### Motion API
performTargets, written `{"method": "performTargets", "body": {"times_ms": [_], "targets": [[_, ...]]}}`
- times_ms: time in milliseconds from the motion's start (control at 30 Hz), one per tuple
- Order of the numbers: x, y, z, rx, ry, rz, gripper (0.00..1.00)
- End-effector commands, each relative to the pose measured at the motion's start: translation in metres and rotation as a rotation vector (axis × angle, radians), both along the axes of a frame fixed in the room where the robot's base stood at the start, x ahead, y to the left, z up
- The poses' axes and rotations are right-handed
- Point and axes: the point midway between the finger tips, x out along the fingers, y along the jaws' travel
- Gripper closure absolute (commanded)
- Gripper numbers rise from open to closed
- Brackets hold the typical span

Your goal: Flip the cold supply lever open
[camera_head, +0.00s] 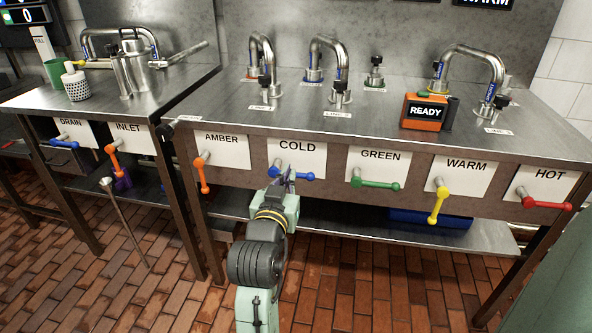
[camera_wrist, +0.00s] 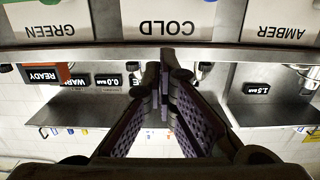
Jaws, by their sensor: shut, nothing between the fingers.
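The cold supply lever (camera_head: 306,176) is blue and sits below the COLD label (camera_head: 297,158). It lies about horizontal, with its knob to the right of its pivot. My gripper (camera_head: 288,178) is shut and empty, its tips in front of the lever and hiding part of its middle. I cannot tell whether they touch it.
An orange lever (camera_head: 203,175) hangs down at left under AMBER. A green lever (camera_head: 376,184) lies horizontal at right under GREEN. Farther right are a yellow lever (camera_head: 437,205) hanging down and a red lever (camera_head: 545,204) lying horizontal. A lower shelf (camera_head: 360,232) runs beneath the bench.

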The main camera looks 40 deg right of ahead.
Motion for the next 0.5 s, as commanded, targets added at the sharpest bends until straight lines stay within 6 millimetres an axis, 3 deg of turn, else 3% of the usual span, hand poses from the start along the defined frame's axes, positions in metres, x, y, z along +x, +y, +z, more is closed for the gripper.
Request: {"method": "performTargets", "body": {"times_ms": [367,500], "targets": [[0.051,-0.062,-0.001,0.0,0.0,-0.003,1.0],[0.054,-0.064,-0.027,0.002,0.003,-0.001,1.0]]}}
